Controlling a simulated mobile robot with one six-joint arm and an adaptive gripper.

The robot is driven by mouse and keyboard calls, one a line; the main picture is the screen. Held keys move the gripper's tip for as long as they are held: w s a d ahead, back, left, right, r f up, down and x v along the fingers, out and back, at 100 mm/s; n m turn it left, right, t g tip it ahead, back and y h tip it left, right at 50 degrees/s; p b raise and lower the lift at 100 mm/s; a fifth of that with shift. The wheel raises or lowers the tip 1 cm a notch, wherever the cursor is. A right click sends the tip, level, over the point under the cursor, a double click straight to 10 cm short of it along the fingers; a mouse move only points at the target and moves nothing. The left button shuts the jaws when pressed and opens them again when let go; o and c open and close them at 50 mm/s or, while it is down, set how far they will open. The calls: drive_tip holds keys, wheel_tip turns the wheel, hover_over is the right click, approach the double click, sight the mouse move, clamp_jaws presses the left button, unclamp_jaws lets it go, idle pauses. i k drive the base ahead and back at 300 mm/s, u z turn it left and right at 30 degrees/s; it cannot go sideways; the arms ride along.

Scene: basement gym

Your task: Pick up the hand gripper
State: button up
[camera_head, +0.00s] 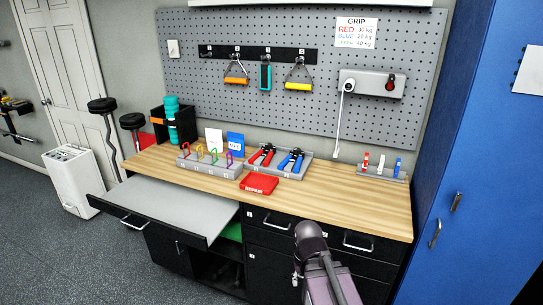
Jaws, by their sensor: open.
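Two hand grippers lie in a grey two-part tray (250,170) on the wooden worktop. The red hand gripper (262,154) is in the left compartment, and the blue hand gripper (292,160) is in the right one. Both have dark parts, and nothing covers them. A dark grey-purple part of my arm rises at the bottom middle, in front of the drawers. My gripper's fingers do not show in this view.
A red REPAIR tray (259,184) sits in front of the grey tray. A rack with coloured loops (208,162) stands left, and a small holder (382,172) right. The worktop's right front (350,205) is clear.

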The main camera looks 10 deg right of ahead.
sight(269, 154)
drive_tip(key=u, duration=0.15)
drive_tip(key=i, duration=0.95)
drive_tip(key=u, duration=0.65)
drive_tip(key=k, duration=0.45)
drive_tip(key=u, duration=0.05)
